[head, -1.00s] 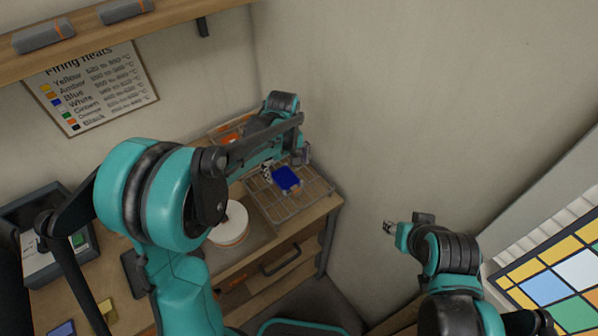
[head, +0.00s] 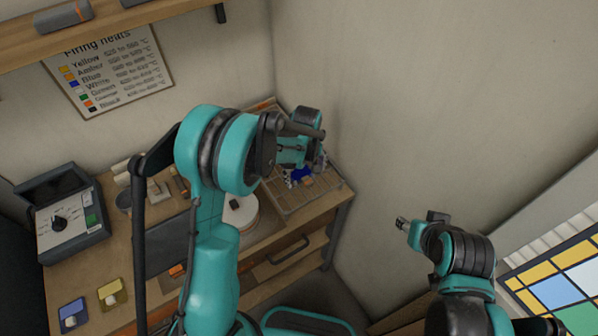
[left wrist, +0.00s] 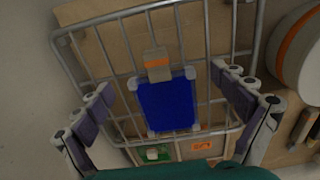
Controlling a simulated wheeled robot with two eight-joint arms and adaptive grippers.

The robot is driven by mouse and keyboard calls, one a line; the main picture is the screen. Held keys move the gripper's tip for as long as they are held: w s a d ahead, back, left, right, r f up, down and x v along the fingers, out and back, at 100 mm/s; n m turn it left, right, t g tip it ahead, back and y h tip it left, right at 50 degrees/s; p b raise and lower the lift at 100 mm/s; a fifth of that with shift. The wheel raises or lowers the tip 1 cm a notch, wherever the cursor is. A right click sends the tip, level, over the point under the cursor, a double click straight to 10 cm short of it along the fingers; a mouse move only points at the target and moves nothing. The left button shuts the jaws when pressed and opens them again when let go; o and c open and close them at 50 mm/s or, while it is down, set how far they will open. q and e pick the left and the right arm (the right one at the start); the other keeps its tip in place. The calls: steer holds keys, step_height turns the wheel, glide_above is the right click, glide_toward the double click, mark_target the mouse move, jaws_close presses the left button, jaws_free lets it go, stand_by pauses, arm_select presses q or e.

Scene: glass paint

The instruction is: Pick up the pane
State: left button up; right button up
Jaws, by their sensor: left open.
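The blue pane (head: 299,174) lies on a wire rack (head: 330,192) at the right end of the bench, mostly hidden by my left gripper in the head view. In the left wrist view, the blue pane (left wrist: 167,107) shows as a square with a small grey and orange block (left wrist: 157,65) at its upper edge. My left gripper (left wrist: 165,92) is open, its fingers on either side of the pane and apart from it. My right gripper (head: 402,224) is away from the bench, beside the bare wall; its jaw state is unclear.
A round white turntable (head: 240,218) stands left of the rack. A shelf hangs above. A colourful glass panel (head: 560,290) is at the lower right.

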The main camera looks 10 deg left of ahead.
mark_target(305, 178)
arm_select(q)
steer(key=c, duration=1.4)
steer(key=shift+r, duration=0.1)
steer(key=shift+r, duration=0.65)
step_height(305, 178, up, 3)
steer(key=shift+p, duration=0.35)
steer(key=shift+s+d+r+p, duration=0.45)
steer(key=shift+s+d+r, duration=0.15)
steer(key=shift+d+r, duration=1.15)
steer(key=shift+s+d+r+p, duration=0.5)
steer(key=shift+d+r, duration=0.95)
steer(key=shift+d, duration=0.55)
steer(key=shift+s+d+r+p, duration=0.4)
steer(key=shift+s+d+r, duration=0.25)
steer(key=shift+d+r, duration=1.1)
steer(key=shift+d+f, duration=0.1)
steer(key=shift+f, duration=0.05)
